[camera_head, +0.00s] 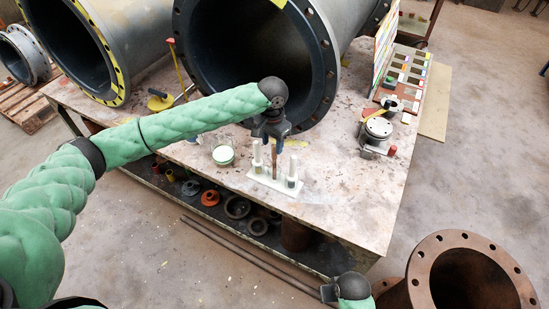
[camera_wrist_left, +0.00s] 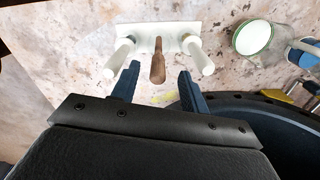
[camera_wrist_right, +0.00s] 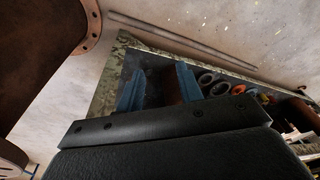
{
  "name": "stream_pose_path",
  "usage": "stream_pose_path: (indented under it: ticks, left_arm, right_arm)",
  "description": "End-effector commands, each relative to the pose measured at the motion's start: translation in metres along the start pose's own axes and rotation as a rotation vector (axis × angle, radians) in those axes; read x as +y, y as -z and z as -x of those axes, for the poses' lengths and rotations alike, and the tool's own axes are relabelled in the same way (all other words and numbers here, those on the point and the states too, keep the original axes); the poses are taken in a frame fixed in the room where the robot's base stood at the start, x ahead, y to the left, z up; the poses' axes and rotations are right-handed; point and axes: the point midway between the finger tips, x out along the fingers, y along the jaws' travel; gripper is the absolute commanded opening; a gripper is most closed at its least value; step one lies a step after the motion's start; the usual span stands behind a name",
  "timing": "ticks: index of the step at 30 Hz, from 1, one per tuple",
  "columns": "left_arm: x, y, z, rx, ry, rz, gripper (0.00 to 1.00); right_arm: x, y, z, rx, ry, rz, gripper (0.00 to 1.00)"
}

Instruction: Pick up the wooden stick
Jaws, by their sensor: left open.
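The wooden stick (camera_head: 274,163) is brown and stands upright in the middle of a white holder (camera_head: 262,181), between two white posts. In the left wrist view the stick (camera_wrist_left: 157,66) shows between the fingertips, with the holder (camera_wrist_left: 150,30) behind it. My left gripper (camera_head: 272,137) is open, just above the stick's top; I cannot tell whether it touches. It also shows open in the left wrist view (camera_wrist_left: 160,76). My right gripper (camera_wrist_right: 158,74) is open and empty, away from the stick, low beyond the bench's front edge.
A large dark flanged pipe (camera_head: 322,70) lies on the bench close behind my left gripper. A glass dish (camera_head: 223,155) stands left of the holder. A metal device (camera_head: 378,130) is to the right. A rusty flanged pipe (camera_head: 420,270) stands at front right.

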Motion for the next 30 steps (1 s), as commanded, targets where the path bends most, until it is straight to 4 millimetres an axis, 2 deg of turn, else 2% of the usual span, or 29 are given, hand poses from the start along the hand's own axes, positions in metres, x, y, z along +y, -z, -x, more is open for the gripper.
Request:
stream_pose_path:
  ticks: [4,16,21,28,30]
  left_arm:
    - [0.000,0.001,-0.007,0.000,0.001,0.001,0.45]
    - [0.002,0.007,-0.044,0.000,0.001,0.001,0.45]
    - [0.002,0.007,-0.054,0.002,0.001,0.001,0.45]
    - [0.002,0.007,-0.055,0.002,0.001,0.000,0.45]
    - [0.002,0.007,-0.055,0.002,0.001,0.000,0.33]
  right_arm:
    - [0.000,-0.015,-0.017,-0.024,0.000,0.000,0.36]
    - [0.009,-0.030,-0.079,-0.029,-0.011,0.001,0.36]
    - [0.011,-0.034,-0.090,-0.028,-0.013,0.001,0.36]
    - [0.011,-0.033,-0.091,-0.027,-0.013,0.001,0.36]
    - [0.011,-0.033,-0.091,-0.027,-0.013,0.001,0.36]
